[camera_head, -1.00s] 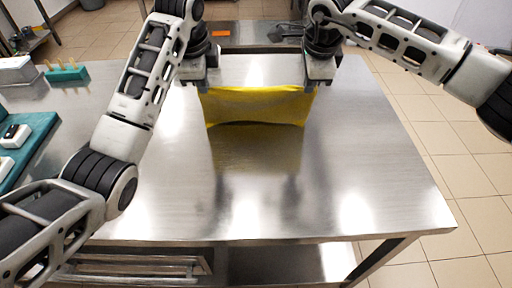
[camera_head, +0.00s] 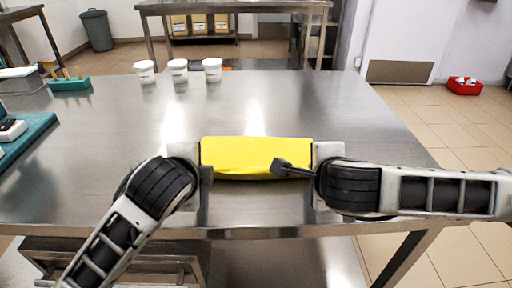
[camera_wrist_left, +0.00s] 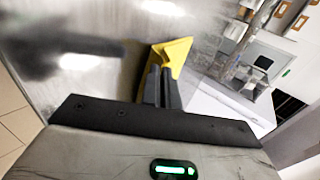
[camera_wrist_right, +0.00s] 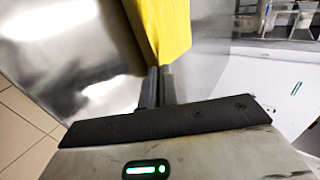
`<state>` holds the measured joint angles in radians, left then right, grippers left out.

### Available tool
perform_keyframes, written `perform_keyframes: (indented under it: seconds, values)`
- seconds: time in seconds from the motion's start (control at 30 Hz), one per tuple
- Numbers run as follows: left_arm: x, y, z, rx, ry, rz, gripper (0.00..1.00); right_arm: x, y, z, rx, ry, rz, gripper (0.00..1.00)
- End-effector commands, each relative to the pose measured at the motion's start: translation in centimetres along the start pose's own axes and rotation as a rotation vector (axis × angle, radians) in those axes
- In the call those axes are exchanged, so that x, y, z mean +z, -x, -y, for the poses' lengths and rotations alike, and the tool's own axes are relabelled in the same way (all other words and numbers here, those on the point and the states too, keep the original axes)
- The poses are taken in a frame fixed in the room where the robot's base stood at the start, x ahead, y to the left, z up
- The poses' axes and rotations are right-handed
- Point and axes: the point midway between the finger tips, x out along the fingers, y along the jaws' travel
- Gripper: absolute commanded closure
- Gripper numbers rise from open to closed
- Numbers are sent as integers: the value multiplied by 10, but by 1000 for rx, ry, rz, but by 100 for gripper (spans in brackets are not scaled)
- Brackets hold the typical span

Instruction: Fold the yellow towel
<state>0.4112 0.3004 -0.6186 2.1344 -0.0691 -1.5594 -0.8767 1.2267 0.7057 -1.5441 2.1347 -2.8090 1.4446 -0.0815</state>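The yellow towel (camera_head: 245,155) is at the front of the steel table, between my two grippers in the head view. It looks folded into a wide band with a rounded near edge. My left gripper (camera_head: 203,172) is at its left end. In the left wrist view the fingers (camera_wrist_left: 162,88) look close together at a yellow corner (camera_wrist_left: 174,52). My right gripper (camera_head: 312,170) is at its right end. In the right wrist view its fingers (camera_wrist_right: 158,85) look close together on the towel's edge (camera_wrist_right: 162,30). A dark piece overlaps the towel's right part.
Three white cups (camera_head: 178,70) stand at the table's far edge. A teal holder with pegs (camera_head: 69,84) and a teal mat (camera_head: 22,140) are at the left. The steel table (camera_head: 300,105) is clear behind the towel.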

Motion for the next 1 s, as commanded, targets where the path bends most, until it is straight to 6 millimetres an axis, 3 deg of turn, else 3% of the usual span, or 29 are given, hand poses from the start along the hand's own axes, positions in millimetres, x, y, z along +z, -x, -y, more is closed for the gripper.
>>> perform_keyframes:
  seconds: [0.4,0.57,1.0]
  values:
    - [0,0,-7,-38,0,-2,100,0,-1,-7,-38,0,1,100]
    - [0,-1,-7,-37,0,-2,60,0,-1,-7,-37,1,1,60]
    - [0,4,-4,-38,1,-2,60,0,3,-4,-37,0,1,60]
